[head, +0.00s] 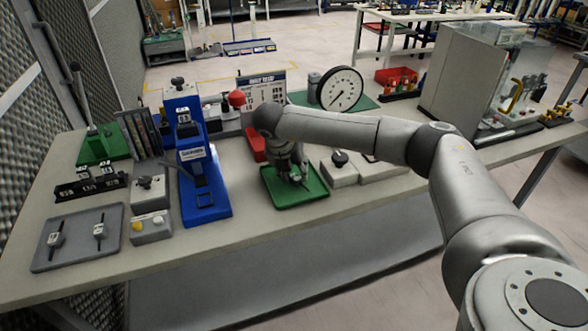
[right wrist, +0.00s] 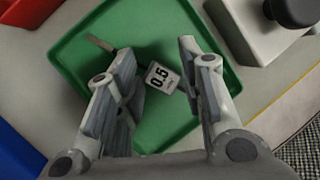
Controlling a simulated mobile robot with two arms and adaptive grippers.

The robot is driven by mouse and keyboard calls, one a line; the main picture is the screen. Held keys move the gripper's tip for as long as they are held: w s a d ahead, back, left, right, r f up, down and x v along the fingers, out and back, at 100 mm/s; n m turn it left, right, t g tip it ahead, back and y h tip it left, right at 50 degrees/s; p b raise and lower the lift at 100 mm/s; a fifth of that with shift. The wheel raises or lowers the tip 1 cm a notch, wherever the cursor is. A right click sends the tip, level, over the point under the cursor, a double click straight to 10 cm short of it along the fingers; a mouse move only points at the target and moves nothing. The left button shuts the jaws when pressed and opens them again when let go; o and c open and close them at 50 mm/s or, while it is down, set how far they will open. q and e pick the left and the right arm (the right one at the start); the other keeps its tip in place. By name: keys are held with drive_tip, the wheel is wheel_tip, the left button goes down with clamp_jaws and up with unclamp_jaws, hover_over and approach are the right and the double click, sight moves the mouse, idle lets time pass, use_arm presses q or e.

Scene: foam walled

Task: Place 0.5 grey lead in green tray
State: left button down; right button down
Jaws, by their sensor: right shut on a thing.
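The 0.5 grey lead (right wrist: 161,78), with a white label reading "0.5", lies between the fingers of my right gripper (right wrist: 162,82) in the right wrist view. Its grey wire end sticks out to the upper left. My right gripper (head: 292,170) points down over the green tray (head: 288,204) in the head view and is shut on the lead. The green tray (right wrist: 185,25) also fills the background of the wrist view, below the lead. I cannot tell whether the lead touches the tray floor. In the head view the gripper mostly hides the lead. My left gripper is not in view.
A blue stand (head: 205,205) is left of the green tray, and a grey box with a black knob (head: 340,172) is right of it. A grey tray (head: 78,250) with two labelled pieces lies at the left. A round dial gauge (head: 341,89) stands behind.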

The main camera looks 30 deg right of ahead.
drive_tip(key=shift+f, duration=0.25)
drive_tip(key=c, duration=1)
unclamp_jaws()
drive_tip(key=shift+r, duration=0.1)
drive_tip(key=shift+o, duration=0.2)
drive_tip(key=shift+r, duration=0.1)
drive_tip(key=shift+r, duration=0.2)
drive_tip(key=b+v, duration=0.2)
drive_tip(key=v, duration=1)
drive_tip(key=shift+f, duration=0.15)
drive_tip(key=shift+a, duration=0.15)
